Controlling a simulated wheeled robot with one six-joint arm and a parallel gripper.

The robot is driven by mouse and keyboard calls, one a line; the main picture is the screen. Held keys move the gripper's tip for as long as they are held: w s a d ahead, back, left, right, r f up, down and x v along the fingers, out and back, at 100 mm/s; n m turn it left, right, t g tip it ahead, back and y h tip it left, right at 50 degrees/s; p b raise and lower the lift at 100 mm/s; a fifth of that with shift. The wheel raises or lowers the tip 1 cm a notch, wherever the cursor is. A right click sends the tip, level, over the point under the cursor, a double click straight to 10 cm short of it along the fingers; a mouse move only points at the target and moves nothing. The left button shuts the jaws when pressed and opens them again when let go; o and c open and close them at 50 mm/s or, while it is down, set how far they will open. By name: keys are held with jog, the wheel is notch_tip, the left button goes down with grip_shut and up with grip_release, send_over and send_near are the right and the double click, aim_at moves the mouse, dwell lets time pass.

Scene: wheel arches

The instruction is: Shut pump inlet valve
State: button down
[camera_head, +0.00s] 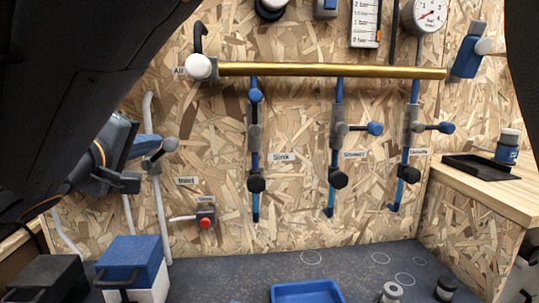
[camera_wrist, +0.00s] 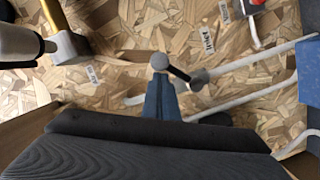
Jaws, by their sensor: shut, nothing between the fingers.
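The inlet valve has a lever with a grey ball knob (camera_head: 170,144) on a dark stem, on a white vertical pipe (camera_head: 161,210) above the "Inlet" label (camera_head: 186,181). The lever slants up and right from its hub. In the wrist view the knob (camera_wrist: 160,62), dark stem and grey valve body (camera_wrist: 197,80) show past my fingertips. My gripper (camera_head: 152,140) is shut and empty just left of the knob. Its blue fingers (camera_wrist: 160,82) end very near the knob; I cannot tell whether they touch it.
A brass pipe (camera_head: 330,70) crosses the board with several blue-handled branch valves (camera_head: 375,128) to the right. A blue-topped box (camera_head: 130,258) and a blue tray (camera_head: 305,292) stand on the grey bench.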

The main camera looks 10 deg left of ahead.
jog(key=m+b, duration=0.1)
jog(key=b, duration=0.2)
jog(key=d+f+m+b, duration=0.1)
jog(key=b, duration=0.2)
jog(key=d+f+m+b, duration=0.1)
jog(key=b, duration=0.3)
jog(key=shift+w+m+g+y, duration=0.3)
jog(key=shift+w+g+y, duration=0.1)
jog(key=m+b, duration=0.1)
jog(key=b, duration=0.2)
jog(key=d+f+m+b, duration=0.1)
jog(key=b, duration=0.2)
jog(key=shift+y, duration=0.4)
jog(key=shift+m+g+b, duration=0.3)
jog(key=shift+b, duration=0.25)
jog(key=s+r+p, duration=0.4)
jog(key=s+r, duration=0.2)
jog(key=s, duration=0.4)
jog(key=shift+s+a+f, duration=0.1)
jog(key=shift+s, duration=0.05)
